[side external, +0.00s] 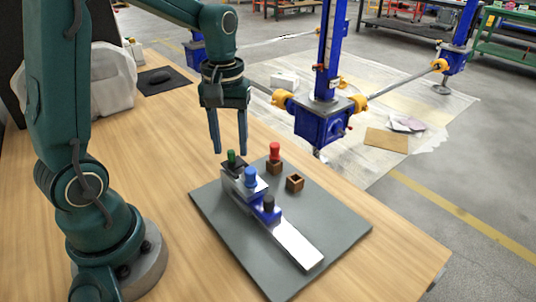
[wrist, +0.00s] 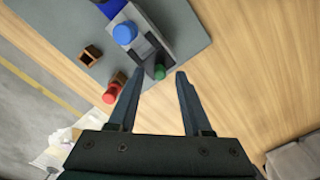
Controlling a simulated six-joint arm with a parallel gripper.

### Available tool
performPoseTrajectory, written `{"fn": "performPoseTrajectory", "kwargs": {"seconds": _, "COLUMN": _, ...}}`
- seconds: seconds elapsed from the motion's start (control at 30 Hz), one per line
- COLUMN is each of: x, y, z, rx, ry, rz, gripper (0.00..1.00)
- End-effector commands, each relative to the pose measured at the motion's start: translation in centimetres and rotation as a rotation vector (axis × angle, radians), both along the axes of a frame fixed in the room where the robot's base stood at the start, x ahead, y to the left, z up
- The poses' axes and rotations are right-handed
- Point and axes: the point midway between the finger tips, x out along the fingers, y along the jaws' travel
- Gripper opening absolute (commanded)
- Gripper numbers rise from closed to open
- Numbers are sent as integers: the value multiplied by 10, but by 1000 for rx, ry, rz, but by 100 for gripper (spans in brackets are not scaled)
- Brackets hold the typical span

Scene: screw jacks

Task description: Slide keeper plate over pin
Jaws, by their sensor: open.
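My gripper (side external: 230,150) is open and empty, pointing down above the far end of the fixture. A small green knob (side external: 231,157) sits on a dark piece there, which may be the keeper plate; I cannot tell for sure. In the wrist view the green knob (wrist: 160,72) appears between my fingertips (wrist: 160,76), with no contact visible. A blue-capped pin (side external: 250,175) stands beside it on the grey-and-white block. A black-knobbed blue block (side external: 267,209) sits farther along, before a long silver bar (side external: 297,244). Which pin is meant is unclear.
A red-topped peg (side external: 275,152) stands in a brown block, next to an empty brown socket block (side external: 295,183). All stand on a grey mat (side external: 335,225) on the wooden table (side external: 400,265). Blue screw-jack equipment (side external: 322,122) rises behind the table. The near table is clear.

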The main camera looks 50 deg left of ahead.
Motion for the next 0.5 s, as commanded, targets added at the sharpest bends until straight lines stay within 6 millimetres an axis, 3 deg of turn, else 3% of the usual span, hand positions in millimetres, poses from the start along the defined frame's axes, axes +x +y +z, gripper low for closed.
{"fn": "performPoseTrajectory", "kwargs": {"seconds": 0.37, "x": 0, "y": 0, "z": -7, "rx": 0, "ry": -1, "rz": -1, "gripper": 49}}
{"fn": "performPoseTrajectory", "kwargs": {"seconds": 0.5, "x": 0, "y": 0, "z": -7, "rx": 0, "ry": -1, "rz": -1, "gripper": 0}}
